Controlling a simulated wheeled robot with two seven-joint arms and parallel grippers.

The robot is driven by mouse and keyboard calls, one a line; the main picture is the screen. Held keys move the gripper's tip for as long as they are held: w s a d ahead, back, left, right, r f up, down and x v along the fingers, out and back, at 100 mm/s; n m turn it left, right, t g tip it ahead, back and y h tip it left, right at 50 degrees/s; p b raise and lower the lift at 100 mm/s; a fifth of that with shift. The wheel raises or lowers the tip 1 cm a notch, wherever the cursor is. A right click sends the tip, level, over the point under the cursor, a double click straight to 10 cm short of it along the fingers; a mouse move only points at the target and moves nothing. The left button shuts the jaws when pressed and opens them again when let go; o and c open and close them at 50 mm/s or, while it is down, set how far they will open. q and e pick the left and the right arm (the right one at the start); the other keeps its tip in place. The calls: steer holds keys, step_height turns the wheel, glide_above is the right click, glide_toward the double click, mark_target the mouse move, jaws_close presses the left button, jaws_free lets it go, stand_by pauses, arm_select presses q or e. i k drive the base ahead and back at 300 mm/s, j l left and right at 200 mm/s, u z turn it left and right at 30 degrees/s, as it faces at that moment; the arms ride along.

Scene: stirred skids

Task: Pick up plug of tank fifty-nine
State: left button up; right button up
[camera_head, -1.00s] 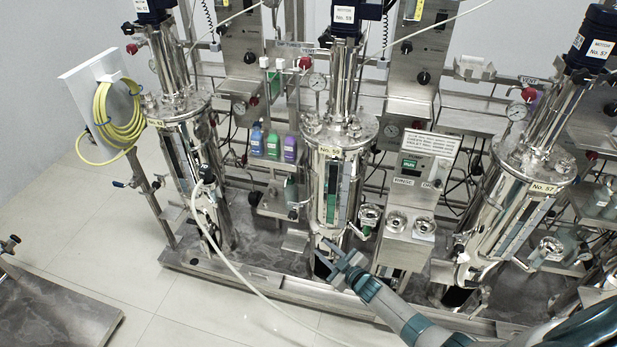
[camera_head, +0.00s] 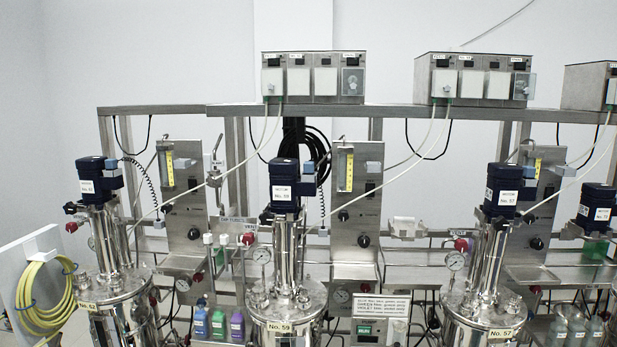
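Tank No. 59 (camera_head: 286,307) is the steel vessel at the bottom centre. Its dark blue motor (camera_head: 285,170), labelled No. 59, stands above it on a steel column. Pale cables (camera_head: 275,125) hang from the left socket box (camera_head: 313,77) on the top shelf. That box has several white covers and a clear cover at its right end. I cannot make out the plug of tank fifty-nine or which cable belongs to it. Neither of my grippers is in view.
A second socket box (camera_head: 475,79) and part of a third (camera_head: 588,86) stand along the shelf (camera_head: 385,110). Tank No. 57 (camera_head: 483,318) is at right, another tank (camera_head: 122,310) at left. A yellow hose coil (camera_head: 45,300) hangs at far left. Small coloured bottles (camera_head: 219,325) stand beside tank No. 59.

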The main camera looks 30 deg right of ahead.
mark_target(307, 166)
steer(key=i+j+z, duration=0.35)
steer(key=i, duration=0.15)
steer(key=i+j+z, duration=0.65)
steer(key=i+j, duration=0.25)
steer(key=j, duration=0.15)
